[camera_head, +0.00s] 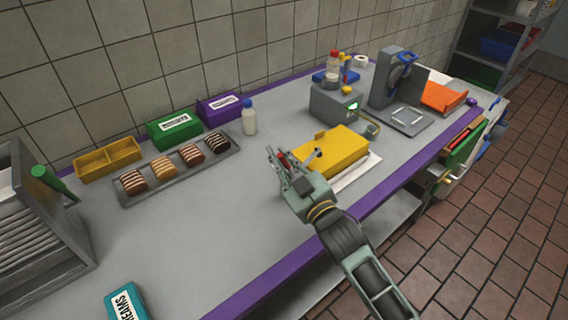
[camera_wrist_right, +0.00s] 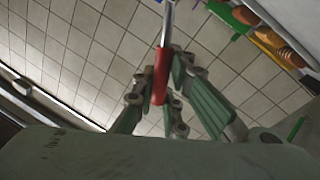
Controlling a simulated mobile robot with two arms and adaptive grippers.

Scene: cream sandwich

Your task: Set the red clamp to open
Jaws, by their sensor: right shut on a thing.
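My right gripper (camera_head: 285,172) is above the worktop, just left of the yellow box, with its fingers pointing up and to the left. It is shut on the red clamp (camera_head: 284,160), of which only a small red part shows there. In the right wrist view the red clamp (camera_wrist_right: 161,76) shows as a red grip with a thin metal bar running up out of the picture. The fingers of my right gripper (camera_wrist_right: 172,90) stand on both sides of the red grip. I cannot tell how the clamp's jaws are set. My left gripper is not in view.
A yellow box (camera_head: 335,148) on a white tray (camera_head: 362,175) lies right beside the gripper. A tray (camera_head: 215,157) of striped pastries, a white bottle (camera_head: 249,118) and a grey device (camera_head: 335,105) stand behind. The worktop's left middle (camera_head: 200,220) is clear.

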